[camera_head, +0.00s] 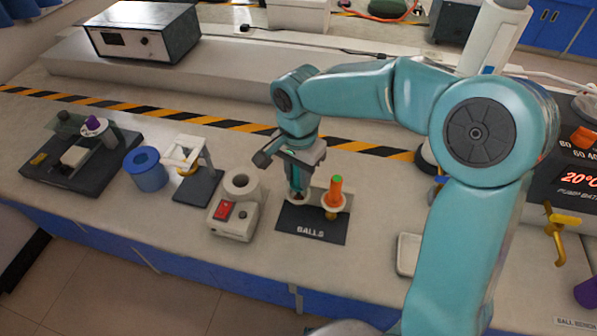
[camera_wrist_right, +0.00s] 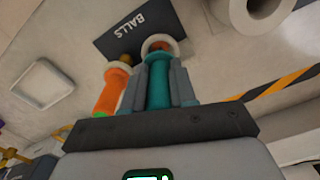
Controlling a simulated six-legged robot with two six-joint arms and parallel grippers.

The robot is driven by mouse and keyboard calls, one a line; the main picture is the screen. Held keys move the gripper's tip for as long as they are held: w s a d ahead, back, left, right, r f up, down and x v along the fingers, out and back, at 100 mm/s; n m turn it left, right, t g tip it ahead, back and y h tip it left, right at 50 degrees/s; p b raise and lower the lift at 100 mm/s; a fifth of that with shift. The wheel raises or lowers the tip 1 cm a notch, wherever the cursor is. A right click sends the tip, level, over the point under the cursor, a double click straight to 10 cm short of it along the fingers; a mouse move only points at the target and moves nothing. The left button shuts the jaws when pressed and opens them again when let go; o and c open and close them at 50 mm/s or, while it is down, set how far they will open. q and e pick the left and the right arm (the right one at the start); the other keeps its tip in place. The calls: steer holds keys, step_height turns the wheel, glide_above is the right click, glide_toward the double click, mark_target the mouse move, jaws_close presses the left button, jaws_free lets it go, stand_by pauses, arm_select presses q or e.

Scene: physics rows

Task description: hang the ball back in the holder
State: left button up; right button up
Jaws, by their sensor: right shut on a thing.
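The holder is a black mat marked BALLS (camera_head: 311,229) with two pale rings. My right gripper (camera_head: 298,176) points down over the left ring (camera_head: 297,199), shut on a teal handle (camera_wrist_right: 158,85). The handle's far end meets or lies just over this ring, which also shows in the wrist view (camera_wrist_right: 158,41). A brownish patch shows inside the ring; I cannot tell whether the held piece rests there. The ball itself is not clearly visible. An orange handle with a green top (camera_head: 335,187) stands upright in the right ring (camera_head: 335,203). My left gripper is out of view.
A pale box with a red switch (camera_head: 234,218) stands just left of the mat. A blue cup (camera_head: 146,170) and a small stand (camera_head: 195,172) are further left. A white tray (camera_head: 409,254) lies to the right. A striped strip runs behind.

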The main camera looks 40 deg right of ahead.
steer(key=shift+f, duration=0.1)
steer(key=shift+f+b, duration=1.15)
steer(key=shift+f, duration=0.2)
steer(key=o, duration=1.4)
steer(key=shift+r, duration=0.1)
steer(key=shift+r, duration=0.1)
steer(key=shift+r+p, duration=2.9)
steer(key=shift+r, duration=0.55)
